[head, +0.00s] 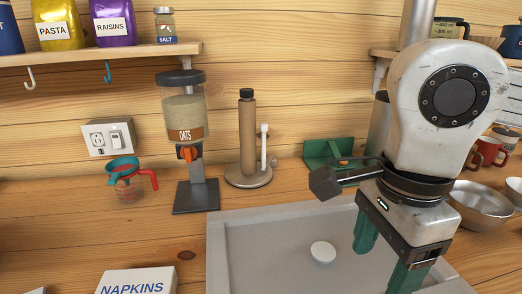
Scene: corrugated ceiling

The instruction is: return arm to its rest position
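My arm comes in at the right of the head view, its white wrist link large in the foreground. My gripper (385,262) hangs below it over the grey tray (255,267). Its two green fingers are spread apart, with nothing visible between them. The lower end of the right finger is cut off by the picture's bottom edge. A small white round object (322,252) lies on the tray to the left of the fingers, apart from them.
An oats dispenser (182,125), a paper towel holder (248,150) and a measuring cup (127,180) stand behind and left of the tray. A green holder (325,152) and metal bowl (480,205) are near my arm. A napkins box (138,282) is front left. Shelves (110,50) hang above.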

